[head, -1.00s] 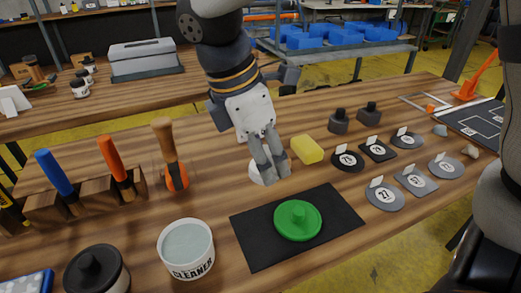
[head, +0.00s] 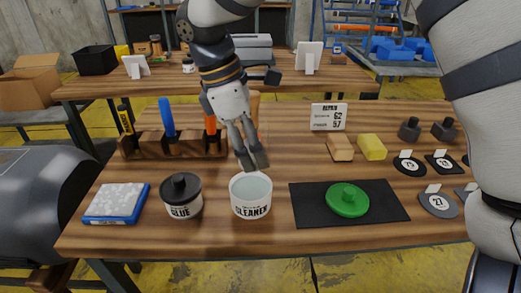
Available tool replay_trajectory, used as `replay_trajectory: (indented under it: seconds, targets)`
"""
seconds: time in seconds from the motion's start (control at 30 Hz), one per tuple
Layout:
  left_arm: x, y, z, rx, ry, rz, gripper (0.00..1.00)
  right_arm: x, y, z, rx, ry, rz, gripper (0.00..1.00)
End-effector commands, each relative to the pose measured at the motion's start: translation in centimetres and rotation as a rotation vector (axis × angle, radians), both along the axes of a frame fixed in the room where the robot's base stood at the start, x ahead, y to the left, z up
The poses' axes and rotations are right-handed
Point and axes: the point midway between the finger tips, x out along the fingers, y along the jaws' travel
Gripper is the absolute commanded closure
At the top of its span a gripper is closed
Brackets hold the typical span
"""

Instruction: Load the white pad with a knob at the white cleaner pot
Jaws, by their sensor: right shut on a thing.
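The white cleaner pot (head: 251,208), lettered CLEANER, stands upright and open on the wooden table, with pale liquid inside. My right gripper (head: 252,160) points down just above and behind its rim, fingers close together. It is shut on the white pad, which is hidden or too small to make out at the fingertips. I cannot tell whether the fingers or pad touch the pot. My left gripper is not in view.
A glue pot (head: 181,197) stands close left of the cleaner pot. A tool rack (head: 190,146) stands behind. Blocks and numbered discs are at the right.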

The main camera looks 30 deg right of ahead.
Motion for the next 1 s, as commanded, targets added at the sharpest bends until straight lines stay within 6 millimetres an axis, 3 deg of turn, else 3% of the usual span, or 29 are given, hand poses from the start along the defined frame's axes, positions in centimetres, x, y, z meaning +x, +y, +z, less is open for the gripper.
replay_trajectory:
  seconds: [0.17, 0.6, 1.0]
  targets:
    - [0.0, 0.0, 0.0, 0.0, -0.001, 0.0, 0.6, 0.3, -0.1, -0.6, -0.001, 0.0, -0.019, 0.79]
    - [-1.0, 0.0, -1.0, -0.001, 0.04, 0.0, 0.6, 0.3, -0.1, -5.8, -0.001, 0.002, -0.017, 0.79]
    - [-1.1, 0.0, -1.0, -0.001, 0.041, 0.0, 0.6, 0.3, -0.1, -6.0, -0.001, -0.005, -0.016, 0.79]
